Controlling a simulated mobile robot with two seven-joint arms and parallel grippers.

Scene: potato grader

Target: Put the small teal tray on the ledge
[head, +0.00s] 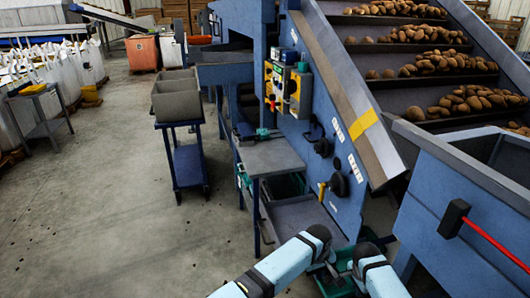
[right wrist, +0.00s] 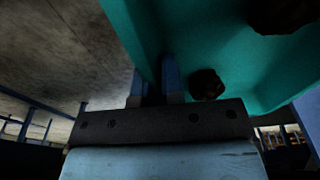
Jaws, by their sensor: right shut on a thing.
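The small teal tray (right wrist: 225,50) fills the upper part of the right wrist view, with dark round lumps like potatoes at it. My right gripper (right wrist: 155,82) is shut on the tray's edge. In the head view, part of a teal tray (head: 340,284) shows low between my two arms, mostly hidden by them. My left arm reaches in beside it; its fingers are hidden behind the arm, so their state is unclear. A flat grey ledge-like surface (head: 272,157) juts from the blue machine ahead, with a small teal-green item (head: 262,133) at its back.
A lower grey shelf (head: 300,215) sits under that surface. Black knobs (head: 338,183) stick out of the machine. A blue cart with a grey bin (head: 176,98) stands left. Open floor lies left.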

